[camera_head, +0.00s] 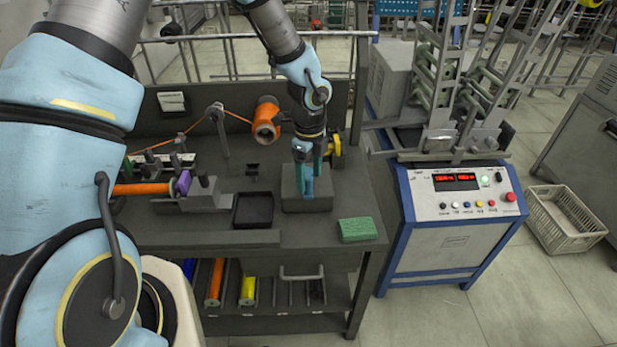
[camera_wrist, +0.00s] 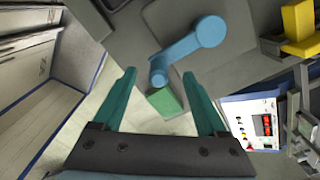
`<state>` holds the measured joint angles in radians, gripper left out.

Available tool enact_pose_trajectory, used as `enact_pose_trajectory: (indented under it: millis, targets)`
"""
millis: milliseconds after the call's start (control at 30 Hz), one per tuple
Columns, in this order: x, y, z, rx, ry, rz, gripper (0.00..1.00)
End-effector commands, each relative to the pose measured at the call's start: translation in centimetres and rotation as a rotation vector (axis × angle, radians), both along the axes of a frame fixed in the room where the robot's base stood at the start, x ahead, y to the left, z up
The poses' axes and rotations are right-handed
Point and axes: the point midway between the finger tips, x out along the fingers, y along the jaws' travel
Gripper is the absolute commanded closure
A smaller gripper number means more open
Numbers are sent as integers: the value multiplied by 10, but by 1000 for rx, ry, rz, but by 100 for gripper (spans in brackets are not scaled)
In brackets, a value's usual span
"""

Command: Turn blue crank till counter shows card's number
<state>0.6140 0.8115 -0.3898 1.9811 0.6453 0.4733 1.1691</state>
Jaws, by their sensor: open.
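The blue crank (camera_wrist: 190,42) has a round knob at one end of its arm and shows plainly in the wrist view. In the head view it (camera_head: 309,187) is partly hidden by my fingers, at the dark grey box (camera_head: 290,199) on the bench. My gripper (camera_head: 309,170) is open over the crank. In the wrist view the lower end of the crank appears between my teal fingertips (camera_wrist: 160,78); I cannot tell whether they touch it. A white card (camera_head: 173,101) is on the back panel, its writing too small to read. A counter on the box is not visible.
An orange bobbin (camera_head: 140,188) with a purple end sits at the left. An orange spool (camera_head: 265,125) stands behind. A dark tray (camera_head: 253,209) and a green sponge (camera_head: 357,229) flank the box. A cabinet with red displays (camera_head: 455,181) stands right, digits unreadable.

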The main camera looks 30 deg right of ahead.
Motion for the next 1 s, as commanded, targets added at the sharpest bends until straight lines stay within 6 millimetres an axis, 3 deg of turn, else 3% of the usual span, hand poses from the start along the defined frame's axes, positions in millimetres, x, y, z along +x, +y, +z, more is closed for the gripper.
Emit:
enact_pose_trajectory:
  millis: [600, 1000]
  targets:
    - [0, 0, 60, -1, -2, 2, 25]
    - [0, 0, 71, 0, 0, 1, 25]
